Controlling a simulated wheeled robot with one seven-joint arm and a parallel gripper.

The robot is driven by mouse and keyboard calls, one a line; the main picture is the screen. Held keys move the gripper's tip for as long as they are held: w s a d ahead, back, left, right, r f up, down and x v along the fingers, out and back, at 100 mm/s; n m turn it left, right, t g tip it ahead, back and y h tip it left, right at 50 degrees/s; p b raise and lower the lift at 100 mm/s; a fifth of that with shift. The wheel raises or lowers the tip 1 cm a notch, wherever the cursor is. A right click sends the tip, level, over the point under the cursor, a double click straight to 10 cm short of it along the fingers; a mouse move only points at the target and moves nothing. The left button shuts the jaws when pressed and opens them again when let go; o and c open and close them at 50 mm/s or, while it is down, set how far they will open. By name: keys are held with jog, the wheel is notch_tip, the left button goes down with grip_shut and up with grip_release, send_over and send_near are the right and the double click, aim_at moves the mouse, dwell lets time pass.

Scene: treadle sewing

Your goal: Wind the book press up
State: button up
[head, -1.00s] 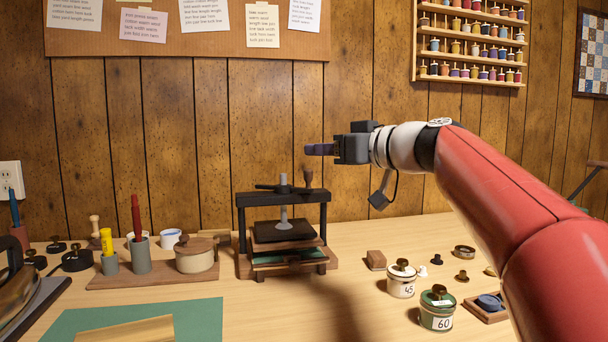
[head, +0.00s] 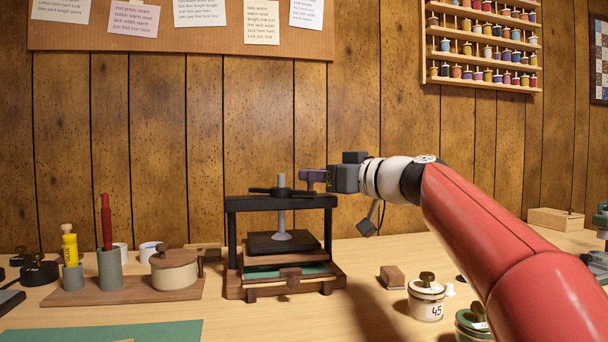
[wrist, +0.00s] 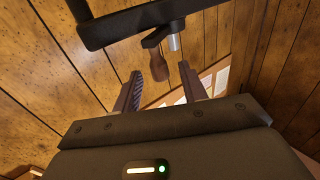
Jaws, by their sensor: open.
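The book press (head: 281,205) stands on the table, a black frame on a wooden base with a grey screw through its top beam. A black cross handle (head: 279,191) sits on top. Its upright wooden knob (wrist: 155,58) shows in the wrist view, between my fingers in the picture; I cannot tell whether it is truly between them. In the head view my fingers hide the knob. The platen (head: 283,242) is part way down, above the board and green item below. My gripper (head: 305,178) is open beside the handle's right end, just above the beam.
A wooden tray with cups (head: 110,270) and a lidded pot (head: 175,272) stands left of the press. A wooden block (head: 392,277) and a white weight marked 45 (head: 426,300) stand to the right. The plank wall (head: 160,130) is behind.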

jog(key=shift+p+x, duration=0.65)
jog(key=shift+x, duration=1.75)
jog(key=shift+c, duration=0.2)
grip_shut()
